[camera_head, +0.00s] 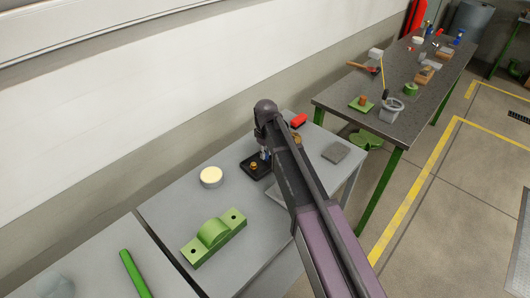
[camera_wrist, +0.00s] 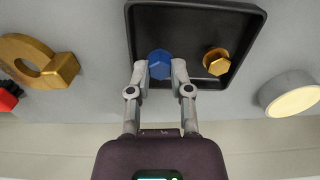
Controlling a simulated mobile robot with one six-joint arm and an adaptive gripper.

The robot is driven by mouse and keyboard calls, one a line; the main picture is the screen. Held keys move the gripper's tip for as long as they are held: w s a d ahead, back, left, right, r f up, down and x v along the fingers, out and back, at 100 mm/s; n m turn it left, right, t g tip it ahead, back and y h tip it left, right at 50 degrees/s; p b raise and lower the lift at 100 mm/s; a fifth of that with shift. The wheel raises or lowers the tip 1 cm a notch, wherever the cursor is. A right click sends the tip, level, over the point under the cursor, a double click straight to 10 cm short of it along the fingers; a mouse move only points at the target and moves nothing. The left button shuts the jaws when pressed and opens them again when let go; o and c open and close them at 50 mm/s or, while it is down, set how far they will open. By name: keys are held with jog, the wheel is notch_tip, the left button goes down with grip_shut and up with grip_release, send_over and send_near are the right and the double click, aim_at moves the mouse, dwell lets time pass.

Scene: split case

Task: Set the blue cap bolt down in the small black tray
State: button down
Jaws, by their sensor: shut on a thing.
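The blue cap bolt (camera_wrist: 160,63) is between the fingertips of my gripper (camera_wrist: 159,70), which is shut on it. In the wrist view the bolt is over the left part of the small black tray (camera_wrist: 195,25), inside its rim; I cannot tell whether it touches the tray floor. A brass hex bolt (camera_wrist: 216,61) stands in the same tray, to the right of the blue one. In the head view the tray (camera_head: 248,174) lies on the grey table below my gripper (camera_head: 264,156), and my arm hides part of that area.
A cream-topped round piece (camera_head: 211,177) and a green bearing block (camera_head: 214,238) are left of and in front of the tray. A brass ring part (camera_wrist: 60,70) and a red piece (camera_head: 299,120) lie on its other side. A grey plate (camera_head: 335,152) lies right of my arm.

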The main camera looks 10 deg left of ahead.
jog(key=shift+f+b, duration=0.4)
jog(key=shift+f, duration=0.05)
jog(key=shift+c, duration=2.3)
grip_release()
jog(key=s+d+m, duration=0.1)
jog(key=s+d, duration=0.1)
jog(key=d, duration=0.4)
jog(key=s+d+m, duration=0.1)
jog(key=d+m, duration=0.1)
jog(key=d, duration=0.4)
jog(key=s+d+m+p, duration=0.1)
jog(key=s+d+m, duration=0.1)
jog(key=d, duration=0.3)
jog(key=shift+s+d+r, duration=0.35)
jog(key=shift+d+r, duration=0.05)
jog(key=s+d+m, duration=0.7)
jog(key=s+d, duration=0.4)
jog(key=d, duration=0.5)
jog(key=shift+r+p, duration=0.35)
jog(key=shift+r, duration=0.1)
